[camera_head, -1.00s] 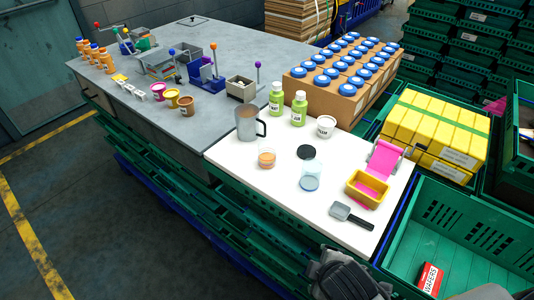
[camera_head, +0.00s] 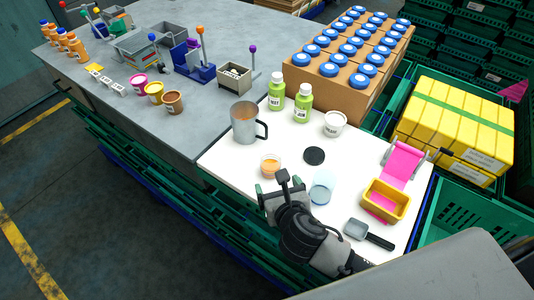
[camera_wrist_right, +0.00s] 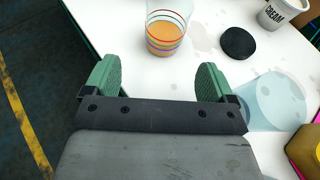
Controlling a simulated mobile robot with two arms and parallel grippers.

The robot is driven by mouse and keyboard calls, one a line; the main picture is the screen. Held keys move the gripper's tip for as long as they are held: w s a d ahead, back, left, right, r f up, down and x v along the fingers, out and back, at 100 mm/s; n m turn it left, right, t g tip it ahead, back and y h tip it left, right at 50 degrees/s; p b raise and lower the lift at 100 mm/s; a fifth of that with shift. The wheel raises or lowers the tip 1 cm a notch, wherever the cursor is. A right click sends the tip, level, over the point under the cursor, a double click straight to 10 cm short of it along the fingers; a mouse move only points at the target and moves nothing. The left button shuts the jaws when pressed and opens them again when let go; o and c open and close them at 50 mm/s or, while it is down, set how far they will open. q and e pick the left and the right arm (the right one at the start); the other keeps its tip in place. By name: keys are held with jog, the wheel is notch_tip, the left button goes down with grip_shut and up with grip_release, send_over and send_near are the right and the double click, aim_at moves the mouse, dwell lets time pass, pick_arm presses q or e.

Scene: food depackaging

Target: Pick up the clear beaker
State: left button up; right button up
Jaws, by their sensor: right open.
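A clear, faintly blue beaker (camera_head: 321,188) stands on the white board (camera_head: 225,160), right of my right gripper. In the right wrist view this clear beaker (camera_wrist_right: 277,98) is at the right, outside the right finger. A second clear cup with orange contents (camera_head: 270,167) stands just beyond the gripper; in the wrist view this cup (camera_wrist_right: 166,32) shows coloured rings and lies ahead of the gap between the fingers. My right gripper (camera_head: 274,189) is open and empty over the board's front edge, with both green fingers apart in the wrist view (camera_wrist_right: 155,80). My left gripper is not in view.
A grey mug (camera_head: 244,125), green bottles (camera_head: 303,100), a white cream tub (camera_head: 334,124) and a black lid (camera_head: 314,156) stand behind. A yellow tray (camera_head: 386,201) and a grey scoop (camera_head: 357,229) lie to the right. The board is bare left of the mug.

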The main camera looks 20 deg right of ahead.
aim_at(273, 172)
jog(key=shift+x, duration=0.9)
jog(key=x, duration=0.3)
jog(key=p+x, duration=0.1)
jog(key=shift+w+d+r, duration=0.1)
jog(key=shift+w+d, duration=0.25)
jog(key=shift+w, duration=0.45)
jog(key=shift+w+f, duration=0.2)
jog(key=shift+f, duration=0.05)
jog(key=shift+c, duration=1.9)
jog(key=c, duration=0.7)
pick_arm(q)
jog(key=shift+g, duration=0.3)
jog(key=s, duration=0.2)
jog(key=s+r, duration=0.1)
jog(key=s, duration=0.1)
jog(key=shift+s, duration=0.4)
pick_arm(e)
jog(key=shift+o, duration=0.2)
